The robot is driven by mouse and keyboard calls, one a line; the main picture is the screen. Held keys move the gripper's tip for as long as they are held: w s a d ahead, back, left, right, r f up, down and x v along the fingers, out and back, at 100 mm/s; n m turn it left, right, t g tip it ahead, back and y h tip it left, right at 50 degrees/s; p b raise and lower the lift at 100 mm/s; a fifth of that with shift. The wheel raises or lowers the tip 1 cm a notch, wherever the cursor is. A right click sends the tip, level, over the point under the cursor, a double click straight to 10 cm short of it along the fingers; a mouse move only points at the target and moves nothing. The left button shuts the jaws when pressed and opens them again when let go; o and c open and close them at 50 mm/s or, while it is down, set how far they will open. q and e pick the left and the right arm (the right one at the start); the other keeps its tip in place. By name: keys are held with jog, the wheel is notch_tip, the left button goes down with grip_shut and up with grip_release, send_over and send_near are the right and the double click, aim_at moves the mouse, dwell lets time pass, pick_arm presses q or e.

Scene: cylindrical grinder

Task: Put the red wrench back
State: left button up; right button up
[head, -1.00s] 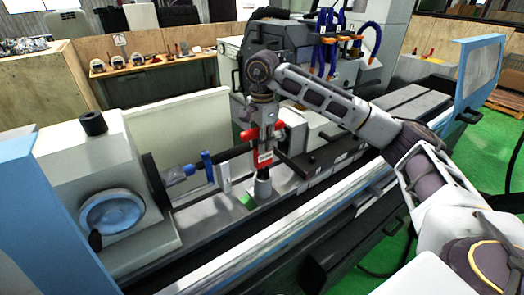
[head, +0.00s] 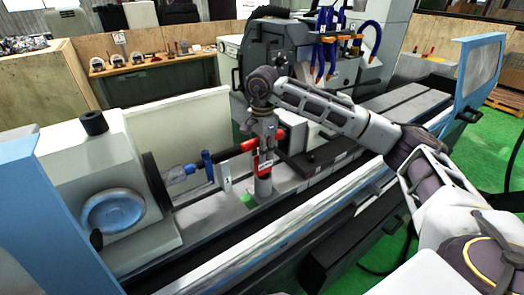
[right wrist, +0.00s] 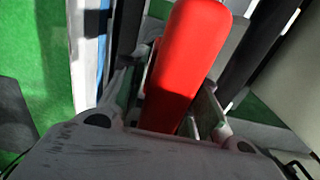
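The red wrench (head: 262,162) is at the middle of the head view, above the grinder's bed. It has an upright part with a pale label and a red crosspiece. My right gripper (head: 263,141) points down and is shut on it. In the right wrist view the red wrench (right wrist: 188,65) fills the space between the fingers. Its lower end meets a grey upright socket-like piece (head: 263,187) on the bed; I cannot tell whether it is inside or just above. My left gripper is not in view.
The grinder's headstock (head: 95,185) with a blue-faced dial stands left. Blue hoses (head: 328,45) hang behind my right arm. A blue-framed door (head: 478,80) is at right.

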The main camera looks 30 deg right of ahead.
jog(key=shift+o, duration=0.9)
jog(key=shift+r, duration=0.2)
notch_tip(320, 180, up, 8)
jog(key=shift+f+b, duration=0.2)
jog(key=shift+b, duration=0.4)
jog(key=shift+r, duration=2.2)
jog(key=shift+s, duration=0.1)
